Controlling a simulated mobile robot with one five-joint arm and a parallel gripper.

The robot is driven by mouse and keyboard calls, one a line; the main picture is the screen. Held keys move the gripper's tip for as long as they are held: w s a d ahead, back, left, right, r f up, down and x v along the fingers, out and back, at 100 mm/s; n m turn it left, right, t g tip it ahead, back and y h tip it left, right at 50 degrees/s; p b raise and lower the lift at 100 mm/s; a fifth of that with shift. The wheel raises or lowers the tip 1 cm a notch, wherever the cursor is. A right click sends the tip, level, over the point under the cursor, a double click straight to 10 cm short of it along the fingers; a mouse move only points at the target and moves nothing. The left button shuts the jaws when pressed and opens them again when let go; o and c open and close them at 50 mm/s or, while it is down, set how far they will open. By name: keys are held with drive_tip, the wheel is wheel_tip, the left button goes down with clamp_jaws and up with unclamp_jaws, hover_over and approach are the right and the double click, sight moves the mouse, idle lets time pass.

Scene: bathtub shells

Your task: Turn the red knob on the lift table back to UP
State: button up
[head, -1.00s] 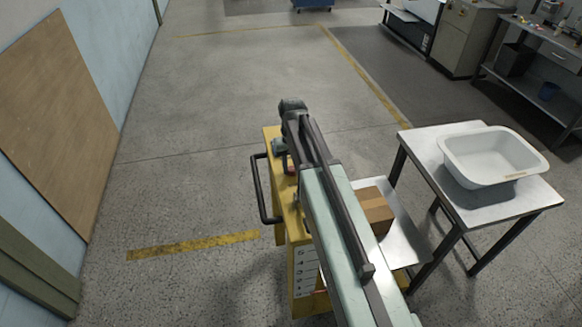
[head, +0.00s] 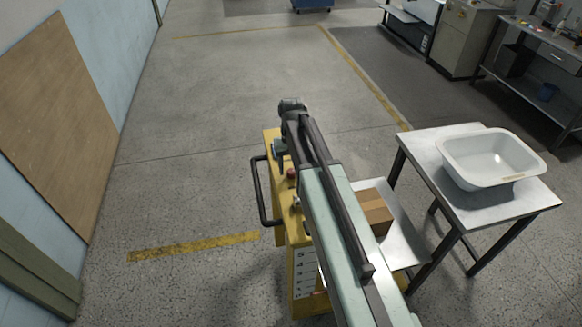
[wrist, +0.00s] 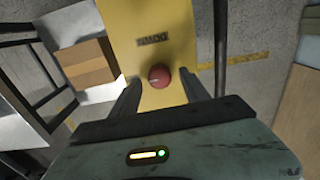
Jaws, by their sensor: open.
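A faint pale mark shows on the knob's left part. My gripper (wrist: 161,90) is open, with one dark finger on each side of the knob and a gap showing at both sides. In the head view, the knob (head: 291,173) shows as a small red spot on the yellow body (head: 303,232), beside my arm. My gripper's fingertips are hard to make out there.
A black handle (head: 262,190) stands out from the yellow body's left side. A cardboard box (head: 375,212) lies on the metal platform (head: 402,235) to the right. A white tub (head: 492,160) stands on a table (head: 418,146) farther right. The floor at left is open.

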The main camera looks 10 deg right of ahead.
sight(291, 171)
wheel_tip(291, 171, up, 7)
drive_tip(key=p, duration=0.5)
drive_tip(key=shift+p, duration=0.4)
drive_tip(key=shift+f, duration=0.2)
